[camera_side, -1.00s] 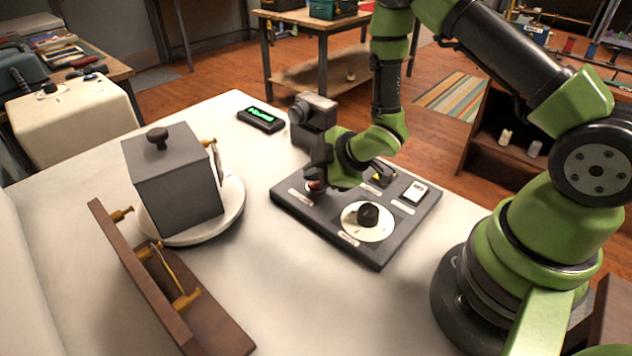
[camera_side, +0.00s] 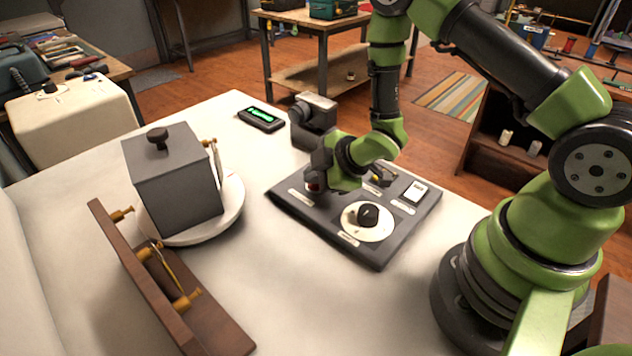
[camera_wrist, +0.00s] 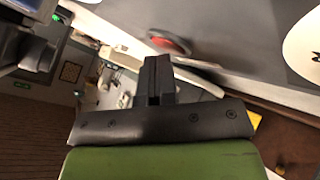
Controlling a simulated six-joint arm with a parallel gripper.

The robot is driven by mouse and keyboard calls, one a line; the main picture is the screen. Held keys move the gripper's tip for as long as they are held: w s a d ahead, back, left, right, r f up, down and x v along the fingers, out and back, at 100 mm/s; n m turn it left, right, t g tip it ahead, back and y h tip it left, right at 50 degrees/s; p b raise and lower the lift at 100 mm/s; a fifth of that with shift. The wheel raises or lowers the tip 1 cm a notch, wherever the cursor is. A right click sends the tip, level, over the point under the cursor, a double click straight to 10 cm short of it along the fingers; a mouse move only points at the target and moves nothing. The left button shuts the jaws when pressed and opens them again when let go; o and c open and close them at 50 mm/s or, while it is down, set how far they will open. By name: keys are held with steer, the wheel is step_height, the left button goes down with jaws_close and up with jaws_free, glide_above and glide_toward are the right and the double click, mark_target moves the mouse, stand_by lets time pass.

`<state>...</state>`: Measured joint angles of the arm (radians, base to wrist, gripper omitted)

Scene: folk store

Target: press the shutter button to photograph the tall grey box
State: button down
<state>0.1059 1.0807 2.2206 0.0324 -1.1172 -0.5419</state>
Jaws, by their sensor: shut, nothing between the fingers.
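The tall grey box (camera_side: 178,185), with a dark knob on top, stands upright on a white round turntable (camera_side: 232,208) at the left. A dark camera (camera_side: 312,112) stands behind the control panel (camera_side: 320,225). My gripper (camera_side: 316,180) is shut and empty, low over the panel's left part. A red button (camera_side: 313,186) shows partly beneath it; my gripper hides the rest. In the wrist view, the red button (camera_wrist: 170,43) lies just beyond the tips of my shut fingers (camera_wrist: 156,75). I see a gap there and cannot tell the height between them.
The panel also carries a black knob on a white dial (camera_side: 368,214), a small yellow-marked switch (camera_side: 381,174) and a white switch (camera_side: 416,192). A green-lit display (camera_side: 262,118) lies behind. A wooden bracket with brass pegs (camera_side: 150,270) stands front left. The front middle table is clear.

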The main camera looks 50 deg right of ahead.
mark_target(316, 186)
steer(key=shift+r, duration=0.8)
steer(key=shift+r, duration=2.55)
